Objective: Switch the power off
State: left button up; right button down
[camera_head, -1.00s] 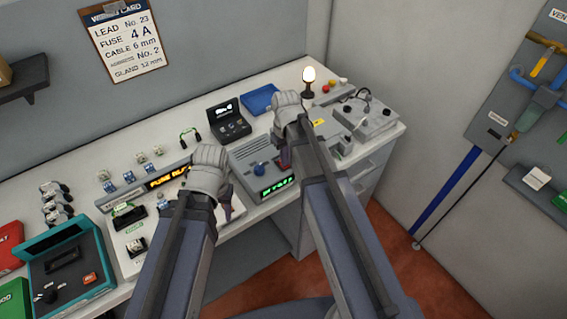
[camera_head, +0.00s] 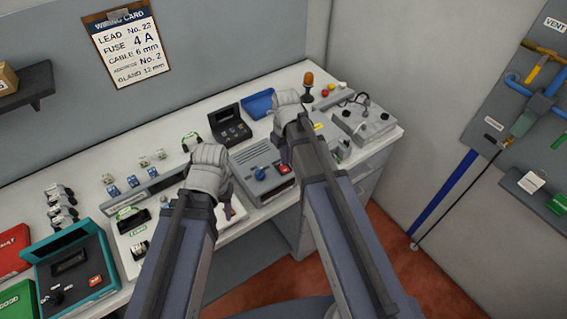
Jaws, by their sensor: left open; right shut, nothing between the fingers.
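The grey power unit (camera_head: 254,160) stands on the bench between my grippers, with a blue knob (camera_head: 259,173) on its face. A small red part (camera_head: 283,168), which looks like a switch, is to the right of the knob. The unit's front display strip is dark. The signal lamp (camera_head: 308,79) behind is amber and unlit. My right gripper (camera_head: 284,153) is shut and empty, pointing down beside the unit's right side, close to the red part. My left gripper (camera_head: 229,207) is open, left of the unit over a white board. Both hands partly hide their fingertips.
A small black case (camera_head: 230,124) and a blue tray (camera_head: 258,103) stand behind the unit. A grey box (camera_head: 364,119) with a cable is at the right. A teal tester (camera_head: 72,264) is at the left. My forearms cover the bench front.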

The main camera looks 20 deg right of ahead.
aim_at(285, 170)
notch_tip(285, 170, up, 4)
jog(key=p, duration=0.3)
jog(key=shift+f, duration=0.15)
jog(key=shift+f, duration=0.1)
jog(key=s+a+f+b, duration=0.3)
jog(key=s+a, duration=0.2)
jog(key=s, duration=0.2)
jog(key=s+a+f+h+b, duration=0.1)
jog(key=s+a+f+b, duration=0.3)
jog(key=s, duration=0.3)
jog(key=shift+s+a, duration=0.2)
jog(key=shift+a, duration=0.55)
dwell(2.8)
